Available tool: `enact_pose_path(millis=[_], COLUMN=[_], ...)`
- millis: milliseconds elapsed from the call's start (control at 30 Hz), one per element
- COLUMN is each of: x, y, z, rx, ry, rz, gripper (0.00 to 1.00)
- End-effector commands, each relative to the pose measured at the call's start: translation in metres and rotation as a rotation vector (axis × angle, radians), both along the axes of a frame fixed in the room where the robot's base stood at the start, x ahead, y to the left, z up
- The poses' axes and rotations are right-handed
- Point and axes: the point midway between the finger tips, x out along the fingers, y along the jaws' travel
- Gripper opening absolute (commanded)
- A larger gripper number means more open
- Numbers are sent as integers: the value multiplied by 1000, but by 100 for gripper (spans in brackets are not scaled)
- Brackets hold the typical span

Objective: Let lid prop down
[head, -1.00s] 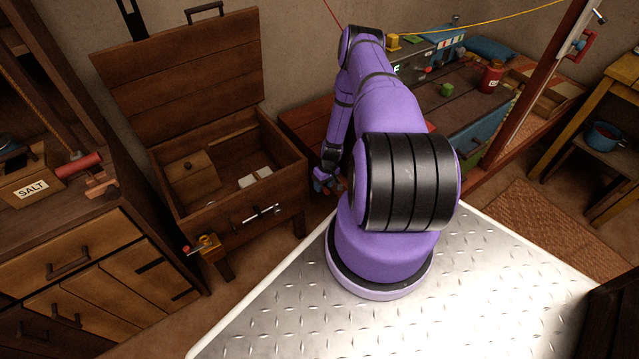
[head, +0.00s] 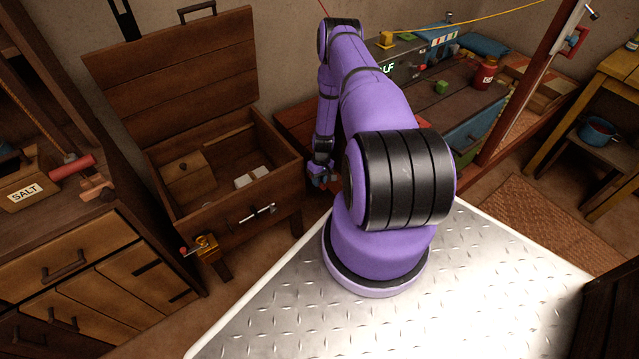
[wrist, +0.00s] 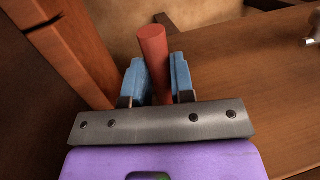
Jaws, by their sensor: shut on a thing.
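A wooden chest (head: 225,206) stands left of my arm in the head view. Its plank lid (head: 175,75) stands raised at the back, with a dark handle on its top edge. My gripper (head: 321,174) is low, just right of the chest, small and partly dark there. In the wrist view my gripper (wrist: 155,80) has its blue fingers shut on a red rod (wrist: 153,47), which sticks out beyond the fingertips. The rod's far connection is hidden, and I cannot tell whether it belongs to the lid prop.
A wooden cabinet (head: 85,265) with a salt box (head: 28,190) stands at left. A workbench (head: 440,90) with a red jar (head: 485,72) is behind my arm. In the wrist view a wooden post (wrist: 70,50) rises close at left, and a broad wooden surface (wrist: 265,80) fills the right.

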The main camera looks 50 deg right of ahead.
Motion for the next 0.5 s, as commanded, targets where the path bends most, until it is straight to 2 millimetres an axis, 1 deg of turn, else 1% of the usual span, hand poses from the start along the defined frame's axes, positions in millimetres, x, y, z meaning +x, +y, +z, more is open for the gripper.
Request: enact_pose_path(millis=[100, 400, 433, 467, 500], x=[1, 1, 1, 1, 1], y=[0, -1, -1, -1, -1], z=[5, 6, 6, 6, 6], rx=[6, 8, 8, 8, 8], ry=[31, 36, 36, 36, 36], rz=[1, -1, -1, -1, -1], gripper=[0, 0, 28, 34, 44])
